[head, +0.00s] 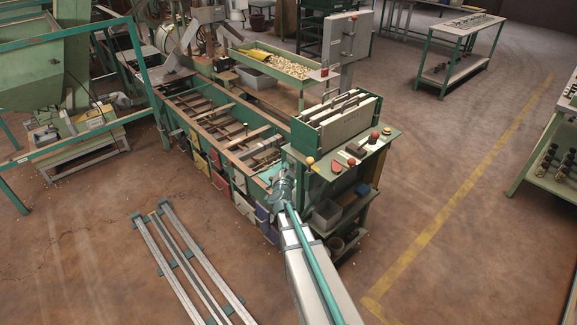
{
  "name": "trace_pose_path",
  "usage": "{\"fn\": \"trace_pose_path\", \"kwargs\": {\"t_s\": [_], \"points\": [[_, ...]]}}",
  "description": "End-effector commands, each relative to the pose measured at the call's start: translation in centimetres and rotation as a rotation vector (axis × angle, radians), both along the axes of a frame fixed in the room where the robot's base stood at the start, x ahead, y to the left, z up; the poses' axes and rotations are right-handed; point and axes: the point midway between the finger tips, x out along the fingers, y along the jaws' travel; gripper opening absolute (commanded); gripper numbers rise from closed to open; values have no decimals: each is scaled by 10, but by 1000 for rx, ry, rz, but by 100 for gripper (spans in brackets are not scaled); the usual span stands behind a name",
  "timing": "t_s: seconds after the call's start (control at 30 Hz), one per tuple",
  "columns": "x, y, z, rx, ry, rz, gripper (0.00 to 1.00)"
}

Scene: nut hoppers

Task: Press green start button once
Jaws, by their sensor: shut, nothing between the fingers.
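A green machine's sloping control shelf (342,160) stands right of the centre. It carries a yellow knob (310,161), a red knob (374,136) and several small red and dark controls. I cannot pick out a green start button among them; it may be too small or blend with the green shelf. My arm reaches up from the bottom, and my gripper (284,176) is at its end, just left of the shelf's left end. It is shut and empty. The fingertips are small and hard to make out, and I cannot tell whether they touch anything.
A long green sorting frame (222,108) with wooden slats runs to the upper left, with coloured bins below. A tray of nuts (278,64) stands behind. Metal rails (182,262) lie on the floor at lower left. The floor right of the shelf is clear.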

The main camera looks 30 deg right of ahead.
Motion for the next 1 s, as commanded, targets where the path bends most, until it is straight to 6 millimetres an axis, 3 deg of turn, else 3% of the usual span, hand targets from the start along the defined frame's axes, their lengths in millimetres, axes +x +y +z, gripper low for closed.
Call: {"fn": "trace_pose_path", "kwargs": {"t_s": [1.0], "points": [[-5,24,1,0,0,1,0]]}}
